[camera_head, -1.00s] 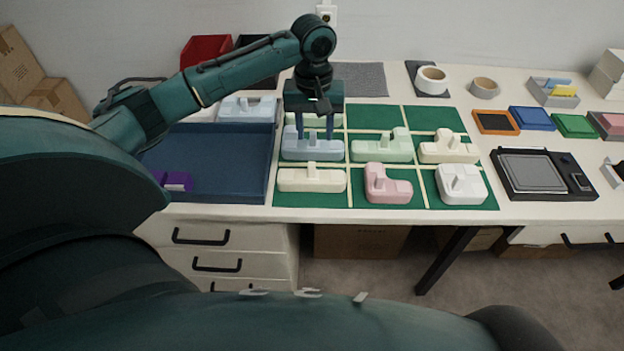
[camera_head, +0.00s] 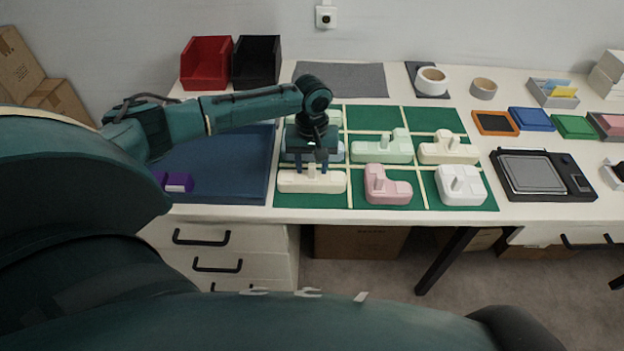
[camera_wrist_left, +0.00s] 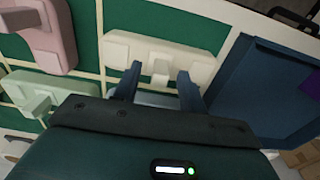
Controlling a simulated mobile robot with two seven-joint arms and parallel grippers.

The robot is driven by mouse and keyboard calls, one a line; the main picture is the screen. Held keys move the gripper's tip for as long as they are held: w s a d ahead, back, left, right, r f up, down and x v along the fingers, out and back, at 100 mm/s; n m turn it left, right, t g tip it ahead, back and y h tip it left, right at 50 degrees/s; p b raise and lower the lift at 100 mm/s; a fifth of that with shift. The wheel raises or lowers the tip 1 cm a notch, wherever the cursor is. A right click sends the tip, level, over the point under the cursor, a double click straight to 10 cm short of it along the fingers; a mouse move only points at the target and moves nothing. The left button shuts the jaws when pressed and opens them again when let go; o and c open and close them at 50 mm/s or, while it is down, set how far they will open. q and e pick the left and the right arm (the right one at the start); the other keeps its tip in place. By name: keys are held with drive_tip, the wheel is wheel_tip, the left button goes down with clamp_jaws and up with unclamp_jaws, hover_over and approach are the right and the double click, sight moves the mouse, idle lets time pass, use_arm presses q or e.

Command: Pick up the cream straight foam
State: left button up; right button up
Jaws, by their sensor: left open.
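The cream straight foam (camera_head: 300,182) lies in the front left cell of the green gridded mat (camera_head: 375,118). It is a long bar with a small upright tab in its middle. My left gripper (camera_head: 311,170) is open, at the back side of this foam and pointing down. In the left wrist view the foam (camera_wrist_left: 195,66) lies just beyond the two fingertips (camera_wrist_left: 158,74). Its tab shows between the fingers; I cannot tell the height gap. My right gripper is not in view.
A light blue foam (camera_head: 290,155) is partly hidden behind my gripper. A pink foam (camera_head: 388,192) lies to the right, with white, green and another cream foam (camera_head: 455,152) beyond. A blue tray (camera_head: 225,175) with purple pieces stands at the left.

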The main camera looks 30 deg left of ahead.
use_arm(q)
drive_tip(key=shift+f, duration=0.5)
drive_tip(key=shift+c, duration=0.2)
clamp_jaws()
drive_tip(key=shift+r, duration=0.1)
wheel_tip(320, 180, up, 10)
idle(0.3)
